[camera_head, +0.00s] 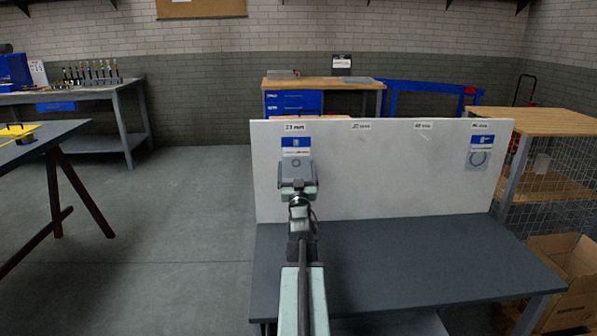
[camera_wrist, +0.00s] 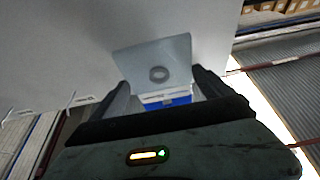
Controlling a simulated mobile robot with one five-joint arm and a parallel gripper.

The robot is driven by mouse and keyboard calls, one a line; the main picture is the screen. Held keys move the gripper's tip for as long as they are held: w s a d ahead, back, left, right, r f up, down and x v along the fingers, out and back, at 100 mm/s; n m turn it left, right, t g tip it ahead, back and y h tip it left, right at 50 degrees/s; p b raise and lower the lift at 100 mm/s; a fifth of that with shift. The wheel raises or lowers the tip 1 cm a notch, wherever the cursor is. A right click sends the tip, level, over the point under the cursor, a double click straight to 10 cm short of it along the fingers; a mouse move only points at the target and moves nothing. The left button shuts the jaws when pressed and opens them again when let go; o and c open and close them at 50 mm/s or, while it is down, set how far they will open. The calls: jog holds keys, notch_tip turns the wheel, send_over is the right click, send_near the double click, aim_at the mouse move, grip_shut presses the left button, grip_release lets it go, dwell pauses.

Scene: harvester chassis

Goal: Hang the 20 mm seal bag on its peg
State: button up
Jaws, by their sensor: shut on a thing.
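The seal bag, clear with a blue-and-white header card (camera_head: 296,145), is at the left end of the white peg board (camera_head: 385,185), under the leftmost label (camera_head: 295,127).
A similar bag (camera_head: 480,150) with a ring hangs at the board's right end. The two middle labels (camera_head: 361,125) (camera_head: 423,125) have no bags under them. A dark bench top (camera_head: 430,255) below the board is clear. A wire-mesh table (camera_head: 550,150) and cardboard box (camera_head: 565,270) stand at right.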

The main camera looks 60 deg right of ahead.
aim_at(296, 171)
jog(key=shift+w+d+f, duration=0.1)
jog(key=shift+w+d, duration=0.85)
jog(key=shift+d, duration=0.3)
jog(key=shift+w+d+f+b, duration=0.4)
jog(key=shift+d+f+b, duration=0.1)
jog(key=shift+d+b, duration=0.1)
